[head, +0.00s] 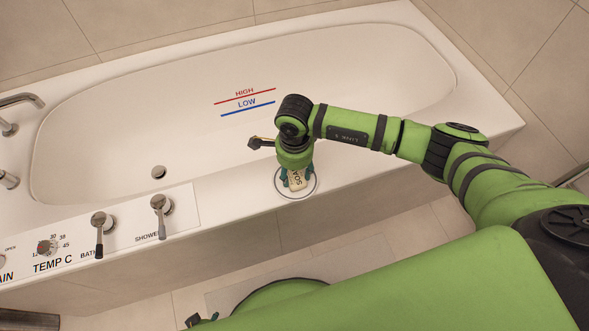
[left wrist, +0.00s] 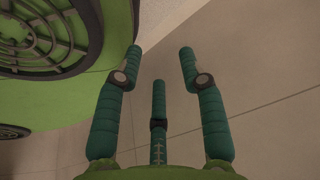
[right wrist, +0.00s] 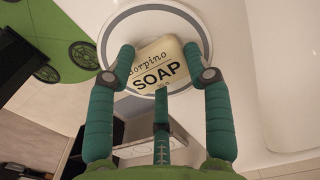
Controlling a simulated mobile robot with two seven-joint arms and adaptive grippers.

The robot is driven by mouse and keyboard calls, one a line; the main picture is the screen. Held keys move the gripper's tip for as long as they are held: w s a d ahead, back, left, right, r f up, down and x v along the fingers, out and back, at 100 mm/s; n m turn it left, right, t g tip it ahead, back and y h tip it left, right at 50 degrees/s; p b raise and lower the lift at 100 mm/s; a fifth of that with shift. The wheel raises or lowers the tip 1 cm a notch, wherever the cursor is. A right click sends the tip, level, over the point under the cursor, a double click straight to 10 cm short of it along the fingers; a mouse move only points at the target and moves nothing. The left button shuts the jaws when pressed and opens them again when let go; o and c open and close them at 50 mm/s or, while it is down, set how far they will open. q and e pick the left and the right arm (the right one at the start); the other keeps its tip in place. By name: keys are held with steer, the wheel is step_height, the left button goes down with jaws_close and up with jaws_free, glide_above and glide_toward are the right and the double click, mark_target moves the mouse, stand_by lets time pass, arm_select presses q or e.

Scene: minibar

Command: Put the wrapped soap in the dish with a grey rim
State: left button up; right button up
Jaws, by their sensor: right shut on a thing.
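The wrapped soap (head: 297,181) is a cream block with dark lettering, seen in the head view at the tub's front ledge. It fills the middle of the right wrist view (right wrist: 160,68), tilted, between the fingers. My right gripper (head: 295,179) is shut on the soap. The dish with a grey rim (head: 316,187) is a round white dish on the ledge; its rim also shows in the right wrist view (right wrist: 109,33). The soap is over or within the dish; I cannot tell if it touches the bottom. My left gripper (left wrist: 160,60) is open and empty, pointing at floor tiles.
The white bathtub (head: 110,110) lies behind the dish, with a drain (head: 159,172) in it. The shower lever (head: 161,212) and bath lever (head: 100,228) stand on the ledge to the left. The ledge between them and the dish is clear.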

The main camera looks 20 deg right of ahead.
steer(key=shift+f, duration=0.3)
steer(key=o, duration=1)
arm_select(q)
steer(key=shift+w+r, duration=0.1)
steer(key=shift+w, duration=0.95)
arm_select(e)
steer(key=shift+r, duration=0.1)
